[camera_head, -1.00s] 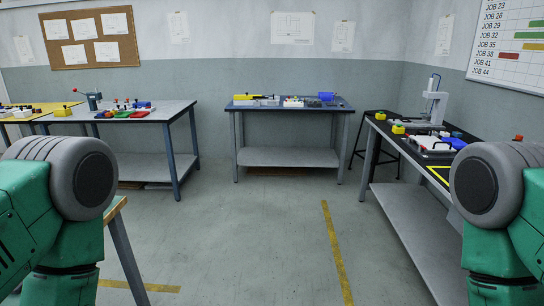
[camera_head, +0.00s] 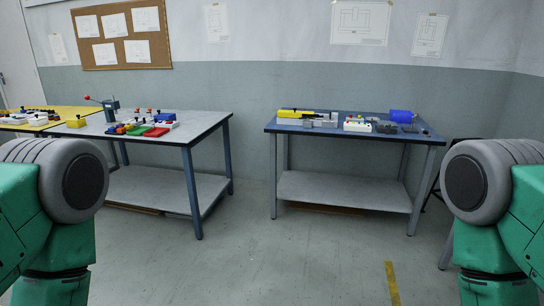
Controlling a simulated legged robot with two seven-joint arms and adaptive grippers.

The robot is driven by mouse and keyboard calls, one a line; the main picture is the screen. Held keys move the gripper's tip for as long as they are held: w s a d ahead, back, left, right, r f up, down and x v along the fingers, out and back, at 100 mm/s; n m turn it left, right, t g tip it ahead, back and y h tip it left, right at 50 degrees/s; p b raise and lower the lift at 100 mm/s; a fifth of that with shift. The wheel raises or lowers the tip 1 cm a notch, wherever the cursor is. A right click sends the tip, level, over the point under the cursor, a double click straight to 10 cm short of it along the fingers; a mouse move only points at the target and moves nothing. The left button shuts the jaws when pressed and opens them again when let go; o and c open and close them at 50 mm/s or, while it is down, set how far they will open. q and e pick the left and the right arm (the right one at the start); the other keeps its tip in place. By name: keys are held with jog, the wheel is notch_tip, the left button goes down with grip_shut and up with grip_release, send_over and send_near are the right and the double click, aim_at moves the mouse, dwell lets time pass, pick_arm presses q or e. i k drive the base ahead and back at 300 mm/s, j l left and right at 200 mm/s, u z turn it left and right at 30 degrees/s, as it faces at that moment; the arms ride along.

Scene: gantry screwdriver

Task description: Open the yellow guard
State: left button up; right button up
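A yellow block-like thing (camera_head: 296,114), possibly the yellow guard, lies at the back left of the blue-topped table (camera_head: 375,133) ahead of me. It is too small to make out a hinge or handle. A second small yellow thing (camera_head: 76,122) with a dark knob stands at the left end of the grey table. My two green arms show at the left and right edges. Neither of my grippers is in view, and both are well away from the tables.
A grey table (camera_head: 196,127) stands at the left with a vise-like tool (camera_head: 110,109) and coloured trays (camera_head: 157,132). A blue bin (camera_head: 402,116) and a white box (camera_head: 357,124) share the blue table. The floor (camera_head: 260,260) ahead is clear.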

aim_at(281, 113)
jog(key=i+j+z, duration=0.15)
jog(key=i+j, duration=0.15)
jog(key=i, duration=0.3)
jog(key=i+j+z, duration=0.1)
jog(key=i+j, duration=0.25)
jog(key=i, duration=0.2)
jog(key=i+j+z, duration=0.15)
jog(key=i+j, duration=0.25)
jog(key=i, duration=0.15)
jog(key=i+l, duration=0.15)
jog(key=i, duration=0.25)
jog(key=i+l, duration=0.15)
jog(key=i, duration=0.25)
jog(key=i+l, duration=0.15)
jog(key=i, duration=0.25)
